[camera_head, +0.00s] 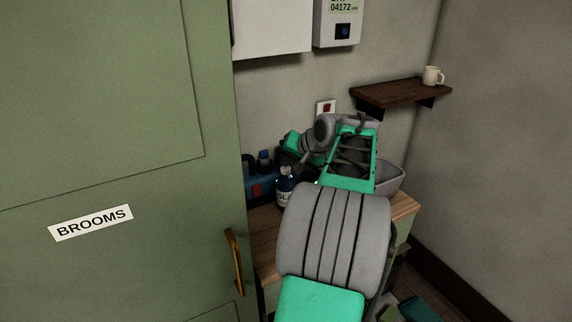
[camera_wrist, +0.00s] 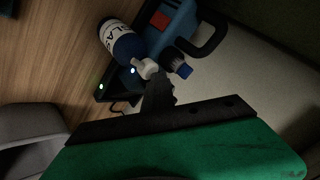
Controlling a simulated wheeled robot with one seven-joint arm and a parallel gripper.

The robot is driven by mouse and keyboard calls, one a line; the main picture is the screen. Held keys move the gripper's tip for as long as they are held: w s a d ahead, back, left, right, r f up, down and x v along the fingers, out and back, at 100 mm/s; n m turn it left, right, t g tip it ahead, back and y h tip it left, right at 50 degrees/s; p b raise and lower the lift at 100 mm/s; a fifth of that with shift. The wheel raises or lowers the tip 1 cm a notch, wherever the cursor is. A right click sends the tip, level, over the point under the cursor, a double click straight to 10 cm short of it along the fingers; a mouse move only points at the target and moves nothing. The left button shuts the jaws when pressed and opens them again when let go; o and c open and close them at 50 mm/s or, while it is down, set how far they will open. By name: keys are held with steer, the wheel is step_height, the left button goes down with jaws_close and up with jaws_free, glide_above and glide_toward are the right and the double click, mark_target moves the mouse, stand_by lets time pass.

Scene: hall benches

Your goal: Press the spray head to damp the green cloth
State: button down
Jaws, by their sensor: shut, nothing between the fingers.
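A dark blue spray bottle with a white label (camera_head: 283,190) stands on the wooden bench; it also shows in the wrist view (camera_wrist: 124,44). Its pale spray head (camera_wrist: 146,68) points towards the middle of the wrist view. My gripper (camera_wrist: 158,92) is shut and empty, its dark fingertips close to the spray head in that picture. I cannot tell whether they touch it. In the head view my arm hides most of the gripper. I cannot make out the green cloth for sure in either view.
A blue caddy (camera_wrist: 176,32) with a dark handle stands beside the bottle. A blue-capped item (camera_wrist: 181,69) is close to the spray head. A grey bin (camera_head: 391,177) sits at the bench's right. The green BROOMS door (camera_head: 120,130) stands left; a shelf (camera_head: 400,92) holds a mug (camera_head: 432,76).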

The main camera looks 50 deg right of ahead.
mark_target(288, 168)
steer(key=shift+f, duration=0.2)
steer(key=shift+r+p, duration=0.25)
steer(key=shift+p, duration=0.15)
step_height(288, 168, up, 6)
steer(key=p, duration=0.5)
steer(key=shift+r, duration=0.2)
steer(key=shift+f, duration=0.1)
stand_by(1.9)
